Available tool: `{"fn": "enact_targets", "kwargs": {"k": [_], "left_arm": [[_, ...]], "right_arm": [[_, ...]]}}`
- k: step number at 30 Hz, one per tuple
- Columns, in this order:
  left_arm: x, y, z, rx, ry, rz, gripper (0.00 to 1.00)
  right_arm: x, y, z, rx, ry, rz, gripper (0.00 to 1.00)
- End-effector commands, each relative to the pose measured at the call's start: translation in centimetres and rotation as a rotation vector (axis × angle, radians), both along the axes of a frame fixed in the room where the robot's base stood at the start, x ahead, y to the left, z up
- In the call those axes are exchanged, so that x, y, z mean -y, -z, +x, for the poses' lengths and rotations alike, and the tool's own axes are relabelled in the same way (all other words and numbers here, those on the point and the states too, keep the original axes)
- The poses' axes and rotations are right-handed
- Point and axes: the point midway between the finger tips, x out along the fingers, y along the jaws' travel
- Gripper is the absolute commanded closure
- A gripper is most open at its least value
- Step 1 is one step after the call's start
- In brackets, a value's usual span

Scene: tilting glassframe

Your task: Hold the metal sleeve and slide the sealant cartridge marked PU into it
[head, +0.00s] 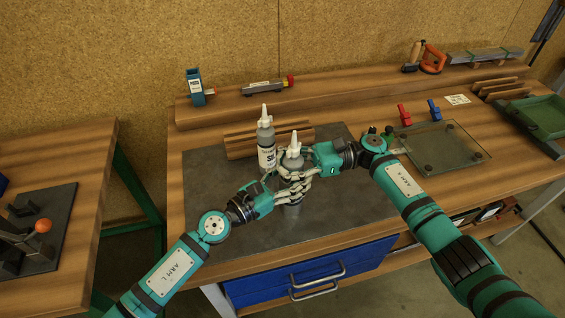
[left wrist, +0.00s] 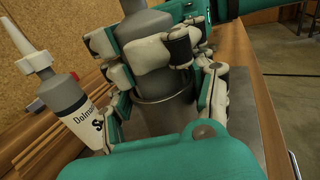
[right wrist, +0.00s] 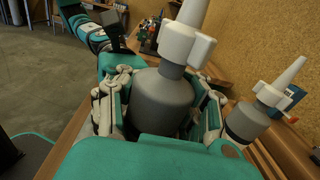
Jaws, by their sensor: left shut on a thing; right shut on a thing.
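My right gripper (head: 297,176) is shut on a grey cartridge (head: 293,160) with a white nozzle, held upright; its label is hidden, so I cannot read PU. The cartridge also shows large in the right wrist view (right wrist: 163,100). My left gripper (head: 290,194) is shut around the metal sleeve (head: 292,211), directly below. In the left wrist view the cartridge (left wrist: 148,55) stands in line over the sleeve (left wrist: 170,118), its lower part seeming to enter the mouth. Fingers hide how deep it sits.
A second cartridge (head: 266,147), labelled with an S, stands close behind-left by a wooden rack (head: 240,147). The grey mat (head: 225,215) is clear at left. A glass pane (head: 445,147) lies right; a blue holder (head: 195,87) stands on the back shelf.

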Motion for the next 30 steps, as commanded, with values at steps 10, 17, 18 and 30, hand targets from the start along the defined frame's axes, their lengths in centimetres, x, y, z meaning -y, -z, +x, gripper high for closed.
{"fn": "enact_targets", "kwargs": {"k": [10, 17, 18, 30], "left_arm": [[-0.1, 0.0, 0.0, 0.001, -0.002, 0.001, 0.8], [-0.1, 0.0, 0.0, 0.001, -0.001, 0.001, 0.8], [-0.1, 0.0, 0.0, 0.001, -0.001, 0.0, 0.8], [-0.1, 0.0, 0.1, 0.001, -0.003, -0.002, 0.8]], "right_arm": [[0.0, 0.9, 0.1, -0.001, 0.002, 0.0, 1.0], [0.1, 1.2, 0.1, 0.0, 0.002, -0.003, 0.63], [0.1, 1.2, 0.0, -0.001, 0.002, -0.003, 0.58], [0.1, 1.5, -0.1, -0.003, -0.002, -0.007, 0.36]]}}
